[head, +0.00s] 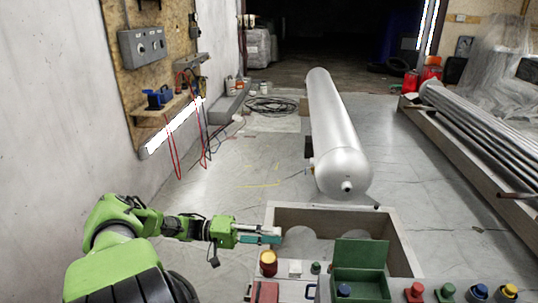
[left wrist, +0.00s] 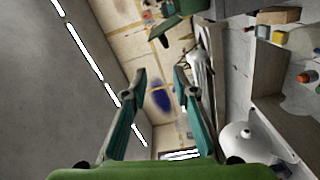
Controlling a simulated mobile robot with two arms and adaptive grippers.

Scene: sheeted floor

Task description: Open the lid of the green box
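The green box (head: 360,282) stands at the bottom right of the middle in the head view, at the near side of a large grey open bin. Its green lid (head: 361,253) stands raised at the back of the box, so the box looks open. My left gripper (head: 277,235) is to the left of the lid, over the bin's left edge, and does not touch the lid. In the left wrist view its two teal fingers (left wrist: 157,74) are spread apart with nothing between them. My right gripper is not in view.
The grey bin (head: 398,243) lies behind the green box. Coloured buttons (head: 414,292) stand to the right of the box, and a yellow-and-red button (head: 268,262) to the left. A large silver cylinder (head: 335,130) lies beyond the bin. Open floor (head: 240,165) is at the left.

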